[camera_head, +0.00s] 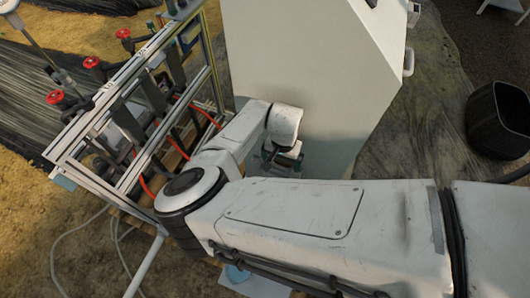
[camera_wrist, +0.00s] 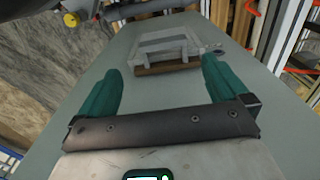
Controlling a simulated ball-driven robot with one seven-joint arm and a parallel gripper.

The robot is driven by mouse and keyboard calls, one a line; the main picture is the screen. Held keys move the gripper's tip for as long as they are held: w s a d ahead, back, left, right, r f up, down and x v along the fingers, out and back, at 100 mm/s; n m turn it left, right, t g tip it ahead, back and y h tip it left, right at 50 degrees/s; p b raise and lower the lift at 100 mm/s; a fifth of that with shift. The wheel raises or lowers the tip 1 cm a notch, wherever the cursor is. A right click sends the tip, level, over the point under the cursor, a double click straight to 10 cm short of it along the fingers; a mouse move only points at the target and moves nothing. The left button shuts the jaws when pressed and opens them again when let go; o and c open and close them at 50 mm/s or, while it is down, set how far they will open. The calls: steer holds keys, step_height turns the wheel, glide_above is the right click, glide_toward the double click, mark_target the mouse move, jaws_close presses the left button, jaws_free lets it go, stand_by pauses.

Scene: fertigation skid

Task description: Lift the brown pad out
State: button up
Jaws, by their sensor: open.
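The brown pad (camera_wrist: 168,69) shows in the wrist view as a thin brown edge along the near side of a pale grey, slotted frame (camera_wrist: 163,42). The frame is on the grey-green face of a cabinet, and most of the pad is hidden by it. My gripper (camera_wrist: 161,66) has two green fingers spread wide with nothing between them. It points toward the frame and pad and appears short of them. In the head view my gripper (camera_head: 282,158) is small beside the cabinet, and the pad cannot be made out.
The large pale cabinet (camera_head: 305,60) stands beyond my gripper in the head view. A metal pipe rack (camera_head: 135,100) with red valve knobs and orange hoses is close on the left. A black bin (camera_head: 497,120) stands at the right.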

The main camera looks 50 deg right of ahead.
steer(key=shift+w+a+f, duration=0.1)
steer(key=shift+w, duration=0.15)
step_height(320, 180, down, 5)
steer(key=b, duration=0.5)
steer(key=shift+f, duration=0.15)
steer(key=shift+f+b, duration=1.15)
steer(key=shift+f, duration=0.6)
steer(key=c, duration=1.4)
steer(key=shift+r+p, duration=5.45)
steer(key=shift+r, duration=0.4)
step_height(320, 180, up, 5)
glide_above(279, 172)
steer(key=shift+r+p, duration=0.2)
steer(key=shift+p, duration=0.25)
